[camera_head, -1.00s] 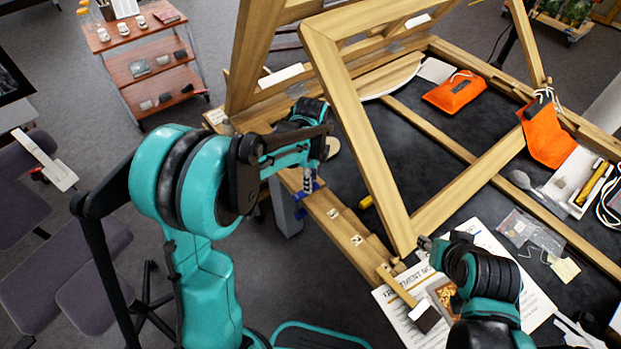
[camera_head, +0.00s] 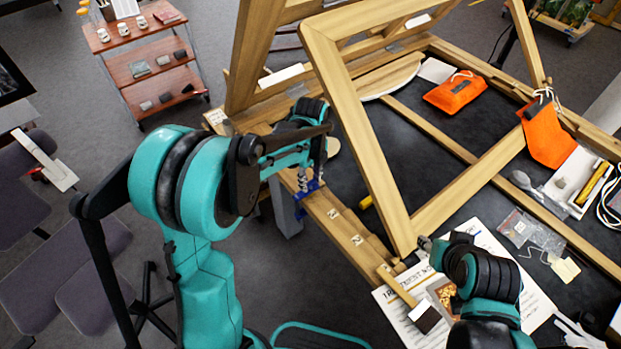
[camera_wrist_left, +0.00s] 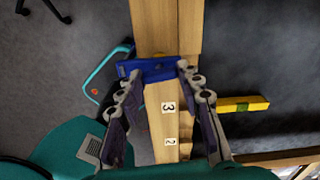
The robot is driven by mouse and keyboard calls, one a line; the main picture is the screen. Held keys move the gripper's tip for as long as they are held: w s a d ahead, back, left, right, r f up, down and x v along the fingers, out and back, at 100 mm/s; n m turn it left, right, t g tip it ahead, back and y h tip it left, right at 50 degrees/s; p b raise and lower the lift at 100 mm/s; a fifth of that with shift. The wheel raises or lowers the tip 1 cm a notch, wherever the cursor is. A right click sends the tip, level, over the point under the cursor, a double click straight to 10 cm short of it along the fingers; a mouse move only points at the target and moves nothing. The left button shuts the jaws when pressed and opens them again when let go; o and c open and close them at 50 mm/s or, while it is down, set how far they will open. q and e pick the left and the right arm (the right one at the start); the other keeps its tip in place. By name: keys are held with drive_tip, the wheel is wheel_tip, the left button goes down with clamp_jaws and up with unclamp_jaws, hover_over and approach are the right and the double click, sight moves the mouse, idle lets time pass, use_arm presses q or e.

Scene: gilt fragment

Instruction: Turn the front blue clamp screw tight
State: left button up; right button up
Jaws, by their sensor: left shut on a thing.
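The blue clamp (camera_head: 309,187) sits on the wooden beam at the table's near left edge. In the left wrist view the blue clamp (camera_wrist_left: 152,70) lies across the beam, between my fingertips. My left gripper (camera_head: 305,180) reaches it from above. In the left wrist view my left gripper (camera_wrist_left: 156,72) is shut on the blue clamp's screw part, one finger at each end. The screw itself is hard to make out behind the fingers. My right gripper (camera_head: 428,244) is at the lower right, by the frame's near corner; its fingers are too small to read.
The tilted wooden frame (camera_head: 357,130) rises just right of my left arm. A yellow-handled thing (camera_head: 366,202) lies beside the beam. Orange pouches (camera_head: 454,92) lie farther back.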

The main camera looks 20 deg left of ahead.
sight(310, 182)
use_arm(q)
drive_tip(key=o, duration=1.2)
drive_tip(key=shift+c, duration=0.2)
wheel_tip(310, 182, up, 12)
drive_tip(key=s+a+f+n+t+b, duration=0.1)
drive_tip(key=s+f+n+t+b, duration=0.1)
drive_tip(key=s+n, duration=0.6)
drive_tip(key=s+a+f+n+t+b, duration=0.2)
drive_tip(key=s+n+t, duration=0.3)
drive_tip(key=s+n, duration=0.4)
drive_tip(key=f+n, duration=0.1)
drive_tip(key=n, duration=0.6)
drive_tip(key=shift+s+f, duration=0.15)
drive_tip(key=shift+s, duration=0.15)
